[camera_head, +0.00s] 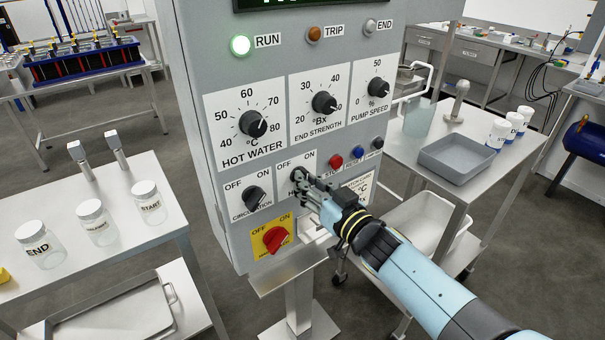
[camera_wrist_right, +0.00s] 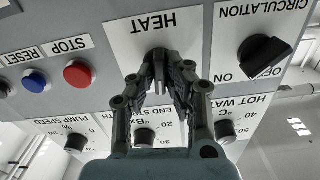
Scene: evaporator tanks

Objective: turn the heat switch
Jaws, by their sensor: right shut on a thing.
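The heat switch (camera_head: 297,173) is a dark rotary knob on a white plate on the grey control panel. OFF and ON show above it, and the rest of its label is mostly covered by my gripper. My right gripper (camera_head: 305,184) reaches in from the lower right and is shut on the switch. In the right wrist view, the panel appears upside down; my fingertips (camera_wrist_right: 160,70) close around the knob (camera_wrist_right: 158,54) below the HEAT label. The fingers hide most of the knob, so its exact angle cannot be told. My left gripper is not in view.
Close by are the circulation switch (camera_head: 254,197), the red main switch (camera_head: 276,238) and red STOP button (camera_head: 336,162). Dials sit above. A table with jars (camera_head: 92,222) stands left; a grey tray (camera_head: 459,157) lies on the right table.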

